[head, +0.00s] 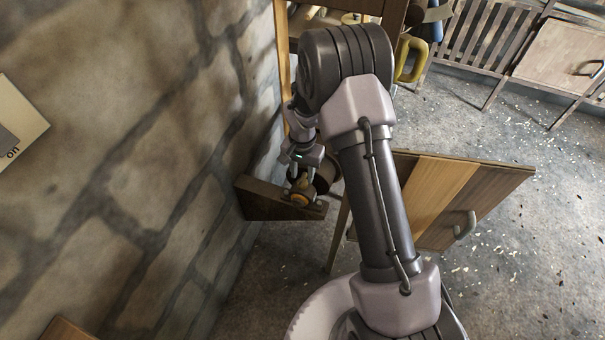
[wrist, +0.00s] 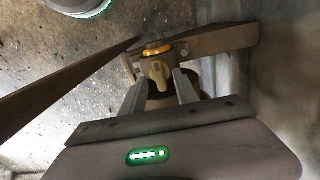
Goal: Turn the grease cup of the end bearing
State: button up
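The end bearing sits on a wooden bracket (head: 265,199) on the stone wall. Its yellow grease cup (wrist: 158,72), with a wing-like grip, shows in the wrist view just beyond and between my fingertips. A yellow ring (wrist: 157,49) lies behind it. In the head view a small yellow part (head: 300,199) of the bearing shows below my gripper (head: 303,172). My gripper in the wrist view (wrist: 160,82) is open, one finger on each side of the cup. A gap shows at both sides; I cannot tell how deep the cup sits between the fingers.
A brown round pulley (head: 325,172) is close beside my gripper. A wooden cabinet (head: 445,195) with a pale handle stands to the right. The stone wall (head: 120,150) is close on the left. A wooden frame (head: 282,50) with hanging items stands behind. Floor shows at right.

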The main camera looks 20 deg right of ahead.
aim_at(303, 178)
notch_tip(303, 178, up, 16)
jog(key=p, duration=0.5)
